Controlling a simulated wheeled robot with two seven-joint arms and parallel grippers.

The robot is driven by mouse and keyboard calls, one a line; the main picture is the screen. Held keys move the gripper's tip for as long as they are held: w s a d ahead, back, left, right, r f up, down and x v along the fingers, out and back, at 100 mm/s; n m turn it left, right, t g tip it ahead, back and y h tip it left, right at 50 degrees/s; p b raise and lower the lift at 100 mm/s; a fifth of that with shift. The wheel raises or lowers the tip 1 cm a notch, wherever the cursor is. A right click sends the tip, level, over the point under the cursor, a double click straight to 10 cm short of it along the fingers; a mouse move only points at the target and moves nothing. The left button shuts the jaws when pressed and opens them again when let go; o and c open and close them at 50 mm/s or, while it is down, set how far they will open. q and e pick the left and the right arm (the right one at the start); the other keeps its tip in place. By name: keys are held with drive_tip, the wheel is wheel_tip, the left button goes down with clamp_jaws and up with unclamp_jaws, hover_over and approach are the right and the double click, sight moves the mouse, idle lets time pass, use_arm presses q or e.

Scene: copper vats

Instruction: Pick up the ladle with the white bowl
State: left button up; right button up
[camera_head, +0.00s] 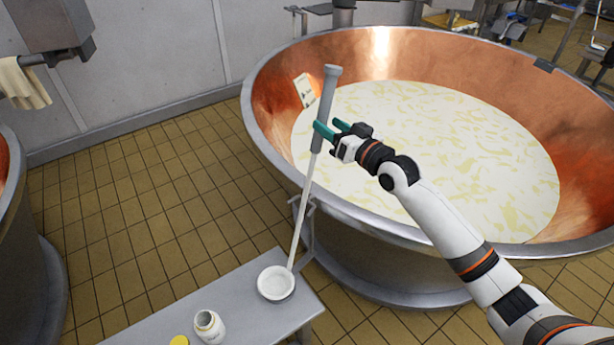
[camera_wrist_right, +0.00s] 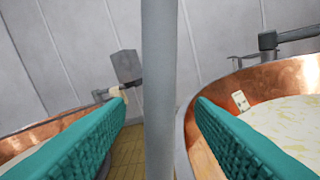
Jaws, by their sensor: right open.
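The ladle has a white bowl (camera_head: 276,283), a thin pale shaft and a thick grey handle (camera_head: 326,100). The bowl is at the grey bench top, and the ladle leans up and to the right past the copper vat's rim. My right gripper (camera_head: 327,130) is at the lower part of the handle. Its teal fingers are open, and in the right wrist view the grey handle (camera_wrist_right: 158,90) stands upright between them with gaps on both sides. My left gripper is not in view.
The copper vat (camera_head: 275,110) of pale liquid fills the right side. A white jar (camera_head: 208,326) and a yellow lid (camera_head: 179,342) are on the bench (camera_head: 245,322). Another vat (camera_head: 8,190) is at the left edge. Tiled floor lies clear between.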

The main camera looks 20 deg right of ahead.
sight(326, 124)
drive_tip(key=x, duration=0.3)
drive_tip(key=shift+w+a+f, duration=0.15)
drive_tip(key=shift+w+a, duration=0.05)
drive_tip(key=shift+w, duration=0.05)
drive_tip(key=shift+s, duration=0.1)
drive_tip(key=shift+c, duration=0.2)
drive_tip(key=c, duration=0.3)
clamp_jaws()
